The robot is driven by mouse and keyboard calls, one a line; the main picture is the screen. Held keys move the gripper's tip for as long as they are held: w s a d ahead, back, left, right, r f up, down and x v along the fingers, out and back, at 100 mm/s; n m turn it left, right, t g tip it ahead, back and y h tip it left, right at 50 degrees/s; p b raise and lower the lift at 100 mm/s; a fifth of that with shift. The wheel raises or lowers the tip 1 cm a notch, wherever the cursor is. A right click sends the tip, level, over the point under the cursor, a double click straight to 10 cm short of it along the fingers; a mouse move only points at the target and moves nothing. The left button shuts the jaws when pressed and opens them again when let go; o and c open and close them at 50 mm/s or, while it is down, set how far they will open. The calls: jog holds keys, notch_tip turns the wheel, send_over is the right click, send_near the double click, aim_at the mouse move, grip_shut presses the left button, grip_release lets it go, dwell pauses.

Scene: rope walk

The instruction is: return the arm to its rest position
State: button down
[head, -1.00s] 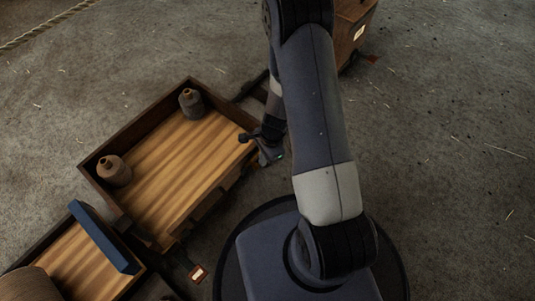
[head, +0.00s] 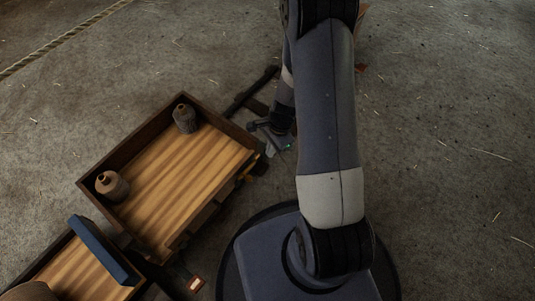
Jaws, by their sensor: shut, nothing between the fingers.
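My arm rises from my base at the bottom and reaches up past the top edge of the head view, then bends back down behind itself. My gripper (head: 268,135) shows left of the upper arm link, just off the right side of a wooden tray (head: 133,134). It is shut and holds nothing. Part of the wrist is hidden behind the arm link.
A second tray with a blue bar (head: 104,250) stands at the lower left. A rope (head: 62,40) lies at the upper left. The floor at right is clear.

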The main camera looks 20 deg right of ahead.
jog(key=shift+d+r, duration=0.15)
jog(key=shift+r, duration=0.35)
